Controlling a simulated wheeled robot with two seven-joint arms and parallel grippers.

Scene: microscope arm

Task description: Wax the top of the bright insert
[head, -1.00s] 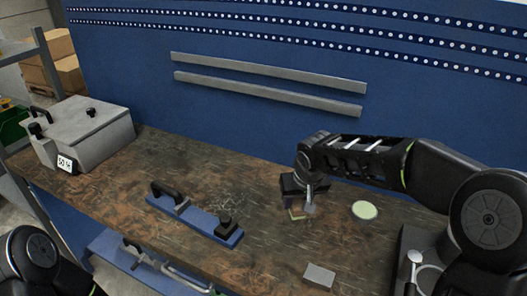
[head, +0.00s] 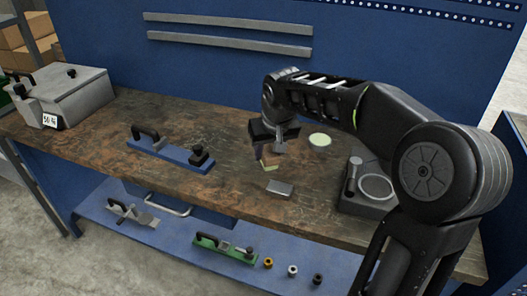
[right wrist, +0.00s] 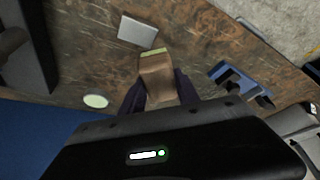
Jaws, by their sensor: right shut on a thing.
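My right gripper (head: 268,148) is shut on a tan block (right wrist: 157,80) with a pale green-yellow end, over the workbench; whether the block touches the bench I cannot tell. A pale green round disc (head: 320,140) lies to its right, and also shows in the right wrist view (right wrist: 95,101). A flat light-grey block (head: 280,187) lies nearer the bench's front edge, also visible in the right wrist view (right wrist: 138,28). Small brass (head: 268,263), pale (head: 292,270) and black (head: 317,279) pieces stand on the lower shelf. Which piece is the bright insert is unclear. My left gripper is out of view.
A blue fixture (head: 180,154) with black handle and knob lies left on the bench. A grey case (head: 75,92) stands far left; a grey unit with a ring (head: 372,190) stands right, beside my arm. The lower shelf holds green (head: 225,248) and grey (head: 132,213) fixtures.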

